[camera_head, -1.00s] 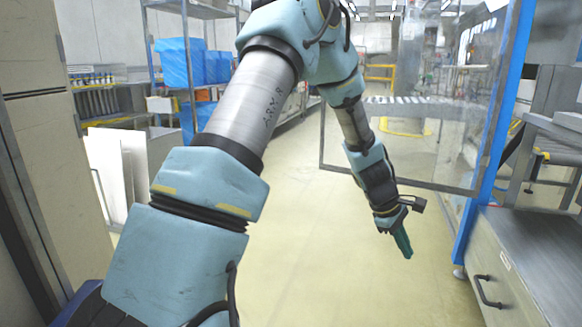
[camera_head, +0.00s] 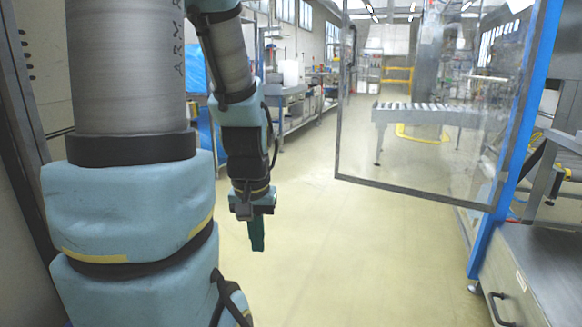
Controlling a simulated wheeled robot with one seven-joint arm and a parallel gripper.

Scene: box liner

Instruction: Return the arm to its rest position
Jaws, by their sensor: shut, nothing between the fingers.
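My arm, light blue with grey metal tubes, fills the left of the head view and bends down toward its end. My gripper (camera_head: 257,236) hangs at the end of the arm, pointing down over the open floor, left of the picture's middle. Its dark green fingers are together with nothing visible between them. The gripper touches nothing that I can see. The upper part of the arm runs out of the picture at the top.
A clear panel in a dark frame (camera_head: 420,191) hangs from a blue post (camera_head: 515,150) on the right. A grey cabinet (camera_head: 535,262) stands at lower right. A roller conveyor (camera_head: 425,112) is behind the panel. Shelving and a workbench (camera_head: 285,90) stand behind the arm. The middle floor (camera_head: 345,250) is clear.

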